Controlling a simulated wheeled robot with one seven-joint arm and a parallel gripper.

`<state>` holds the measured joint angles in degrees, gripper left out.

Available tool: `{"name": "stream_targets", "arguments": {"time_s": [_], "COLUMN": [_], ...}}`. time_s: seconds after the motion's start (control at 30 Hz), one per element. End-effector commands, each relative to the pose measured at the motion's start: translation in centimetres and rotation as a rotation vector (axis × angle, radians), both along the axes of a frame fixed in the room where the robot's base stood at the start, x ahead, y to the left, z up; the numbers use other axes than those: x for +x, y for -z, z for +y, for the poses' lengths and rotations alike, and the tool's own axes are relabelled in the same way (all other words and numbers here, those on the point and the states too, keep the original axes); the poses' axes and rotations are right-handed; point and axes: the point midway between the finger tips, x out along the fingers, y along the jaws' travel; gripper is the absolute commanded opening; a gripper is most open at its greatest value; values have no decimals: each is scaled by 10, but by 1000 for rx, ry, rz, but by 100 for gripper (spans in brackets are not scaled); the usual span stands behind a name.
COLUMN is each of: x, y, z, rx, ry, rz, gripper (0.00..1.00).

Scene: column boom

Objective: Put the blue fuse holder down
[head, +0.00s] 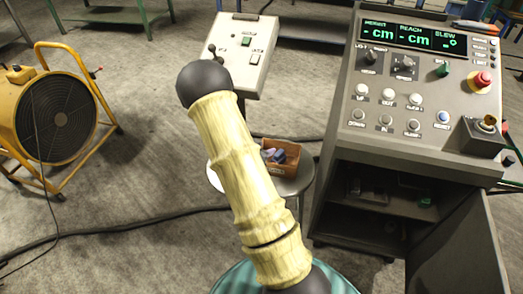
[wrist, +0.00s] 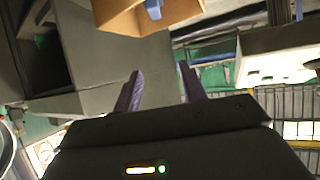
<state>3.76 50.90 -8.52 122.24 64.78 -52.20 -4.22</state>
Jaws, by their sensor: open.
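My gripper (wrist: 160,70) shows in the wrist view with its two dark purple fingers apart and nothing seen between them. A small blue item (wrist: 153,9), which may be the blue fuse holder, shows at the top edge of that view at an open brown box (wrist: 118,20), beyond the fingertips and apart from them. In the head view the brown box (head: 287,168) sits on a small round grey table, with bluish and dark items (head: 275,155) in it. They are too small to tell apart. My gripper is not made out in the head view.
A control console (head: 420,75) with a red stop button and an open lower cabinet stands right of the round table (head: 298,184). A smaller panel (head: 240,55) stands behind. A yellow fan (head: 55,115) is at left. Cables cross the grey floor.

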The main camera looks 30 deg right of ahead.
Motion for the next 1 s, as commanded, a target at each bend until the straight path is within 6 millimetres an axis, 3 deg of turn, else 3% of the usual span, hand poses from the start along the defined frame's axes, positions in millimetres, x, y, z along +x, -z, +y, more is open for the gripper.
{"name": "stream_targets", "arguments": {"time_s": [0.17,0.33,0.47,0.57,0.73,0.83,1.0], "x": [10,24,17,0,-53,-94,-151], "y": [-9,-34,-58,-77,-105,-119,-132], "z": [17,72,126,164,217,235,244], "rx": [69,245,380,457,537,548,529], "ry": [-74,-292,-501,-657,-901,-1023,-1144], "rz": [-4,21,88,165,345,477,671], "gripper": [42,42,42,42,42,42,42]}}
